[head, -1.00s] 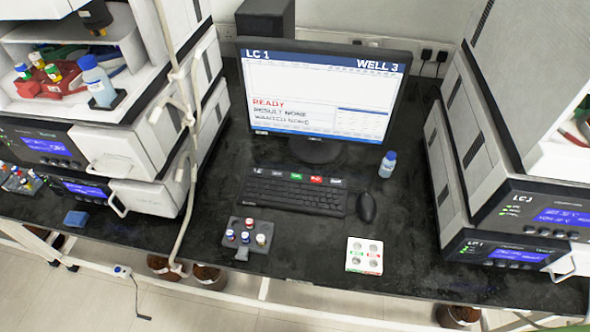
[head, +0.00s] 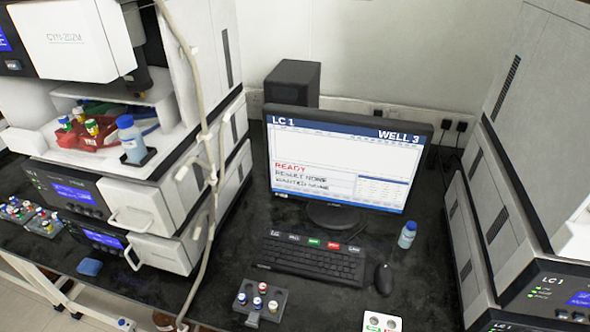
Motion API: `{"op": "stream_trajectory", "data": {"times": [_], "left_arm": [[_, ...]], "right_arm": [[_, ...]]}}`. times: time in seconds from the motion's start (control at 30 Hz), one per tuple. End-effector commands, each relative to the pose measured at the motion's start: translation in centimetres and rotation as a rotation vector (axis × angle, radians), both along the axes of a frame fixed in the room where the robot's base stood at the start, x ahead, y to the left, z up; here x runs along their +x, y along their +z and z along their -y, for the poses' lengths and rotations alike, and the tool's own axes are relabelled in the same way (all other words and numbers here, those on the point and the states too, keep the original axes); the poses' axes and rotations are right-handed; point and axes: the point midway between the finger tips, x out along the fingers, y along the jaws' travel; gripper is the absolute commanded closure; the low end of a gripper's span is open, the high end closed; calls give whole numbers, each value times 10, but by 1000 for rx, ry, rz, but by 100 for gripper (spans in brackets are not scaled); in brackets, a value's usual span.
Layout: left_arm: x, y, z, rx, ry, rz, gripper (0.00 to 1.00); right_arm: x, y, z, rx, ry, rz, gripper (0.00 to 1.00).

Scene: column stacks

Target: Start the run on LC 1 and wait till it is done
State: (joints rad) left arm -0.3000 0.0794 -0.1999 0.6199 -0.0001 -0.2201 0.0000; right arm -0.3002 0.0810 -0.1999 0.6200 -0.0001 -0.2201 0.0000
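The monitor (head: 345,150) stands at the back of the dark bench, with "LC 1" and "WELL 3" across its top. Its screen reads "READY" in red, then "RESULT NONE" and what looks like "WANTED NONE". The black keyboard (head: 312,260) lies in front of it. A row of labelled keys runs along the keyboard's back edge, with a green key (head: 314,242) and a red key (head: 333,246) among them. The LC stack (head: 545,240) at the right carries the label "LC 1", a blue display and small green lights. Neither of my grippers is in view.
A mouse (head: 383,278) and a blue-capped bottle (head: 407,235) are right of the keyboard. A grey vial rack (head: 270,290) and a partly cut-off white block (head: 381,320) sit in front. Another instrument stack (head: 140,200) stands left, with pale tubing beside it.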

Motion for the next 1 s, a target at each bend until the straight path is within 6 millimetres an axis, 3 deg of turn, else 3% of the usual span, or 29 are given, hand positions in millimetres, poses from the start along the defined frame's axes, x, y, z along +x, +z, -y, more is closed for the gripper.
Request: {"op": "stream_trajectory", "data": {"times": [0.03, 0.1, 1.0], "left_arm": [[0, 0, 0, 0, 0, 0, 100], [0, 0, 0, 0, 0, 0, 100], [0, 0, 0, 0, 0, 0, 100]], "right_arm": [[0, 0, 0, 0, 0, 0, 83], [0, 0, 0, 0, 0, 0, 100], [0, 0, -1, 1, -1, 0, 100]]}}
